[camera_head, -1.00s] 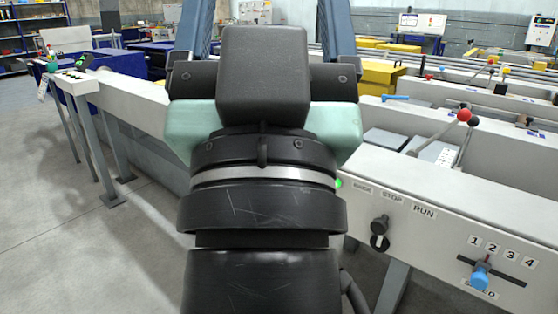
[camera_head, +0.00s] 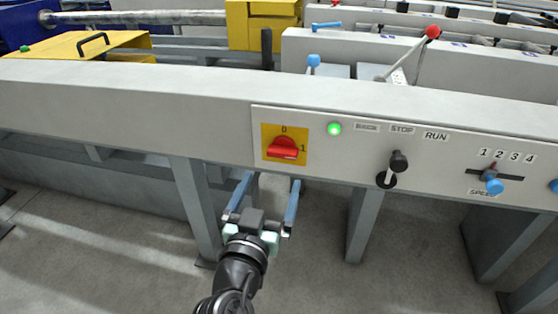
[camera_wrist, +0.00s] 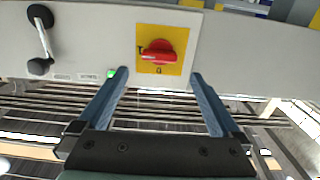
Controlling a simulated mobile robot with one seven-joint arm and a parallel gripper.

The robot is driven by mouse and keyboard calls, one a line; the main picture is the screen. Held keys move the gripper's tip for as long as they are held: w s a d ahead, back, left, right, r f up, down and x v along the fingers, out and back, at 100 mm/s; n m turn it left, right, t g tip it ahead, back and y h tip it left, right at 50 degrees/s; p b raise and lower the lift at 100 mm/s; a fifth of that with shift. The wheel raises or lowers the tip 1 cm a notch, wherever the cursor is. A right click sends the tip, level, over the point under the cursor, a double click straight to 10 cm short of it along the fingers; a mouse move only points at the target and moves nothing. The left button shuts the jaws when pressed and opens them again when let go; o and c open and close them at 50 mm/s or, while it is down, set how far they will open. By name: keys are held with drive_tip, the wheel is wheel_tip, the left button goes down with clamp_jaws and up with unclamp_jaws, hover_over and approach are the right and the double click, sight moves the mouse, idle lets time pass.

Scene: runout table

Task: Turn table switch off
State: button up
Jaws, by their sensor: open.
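The table switch is a red rotary knob (camera_head: 283,149) on a yellow plate (camera_head: 270,134) on the table's front panel. Its handle lies horizontal, level with the mark 1 at the right; the mark 0 is at the top. My gripper (camera_head: 272,180) is open and empty, below the switch with its blue fingers pointing up toward the panel. In the wrist view the picture is turned over: the red knob (camera_wrist: 158,52) sits just beyond and between the open fingertips (camera_wrist: 160,73), apart from them.
A lit green lamp (camera_head: 334,129) is right of the switch. Further right are a black STOP/RUN lever (camera_head: 398,161) and a blue speed slider (camera_head: 493,185). Table legs (camera_head: 193,205) stand behind my gripper. Levers with red and blue knobs rise behind the panel.

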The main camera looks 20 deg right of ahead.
sight(281, 156)
drive_tip(key=b+x, duration=0.1)
drive_tip(key=x, duration=0.7)
drive_tip(key=shift+d, duration=0.2)
drive_tip(key=c, duration=1.2)
